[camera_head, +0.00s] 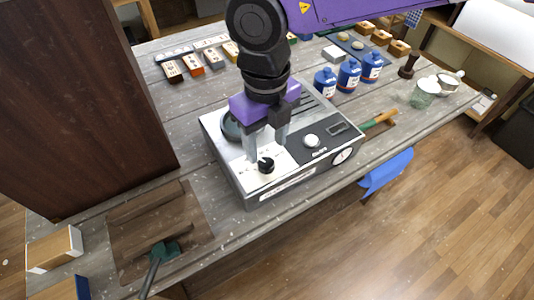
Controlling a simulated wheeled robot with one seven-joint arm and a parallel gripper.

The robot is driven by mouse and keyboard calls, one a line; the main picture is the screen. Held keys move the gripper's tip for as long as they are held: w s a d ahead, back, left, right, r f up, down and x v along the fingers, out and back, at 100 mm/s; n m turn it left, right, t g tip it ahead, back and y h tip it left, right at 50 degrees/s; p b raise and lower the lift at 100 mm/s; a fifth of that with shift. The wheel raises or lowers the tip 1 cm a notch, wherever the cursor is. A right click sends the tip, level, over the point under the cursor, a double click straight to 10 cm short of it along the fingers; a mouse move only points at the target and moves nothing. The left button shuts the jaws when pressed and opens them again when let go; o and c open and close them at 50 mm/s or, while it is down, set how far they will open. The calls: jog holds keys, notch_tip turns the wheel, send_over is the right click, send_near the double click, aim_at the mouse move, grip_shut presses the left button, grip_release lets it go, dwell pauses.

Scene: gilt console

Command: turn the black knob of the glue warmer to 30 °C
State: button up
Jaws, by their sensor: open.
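The glue warmer (251,190) is a grey metal box on the table, with a white and dark top panel. Its black knob (266,165) sits on the white part of the panel, near the front edge. The scale marks around it are too small to read, so I cannot tell its setting. My gripper (266,153) points down over the warmer, with its grey fingers apart. The fingertips are close to the knob, one to its left and one above and right of it. I cannot tell whether they touch it.
A green-handled tool (160,254) lies on a brown board (150,222) at front left. A tall brown panel (85,90) stands at left.

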aim_at(265, 162)
jog(key=shift+a+f+p, duration=0.1)
jog(key=shift+f+p, duration=0.3)
jog(key=shift+f, duration=2.1)
grip_shut()
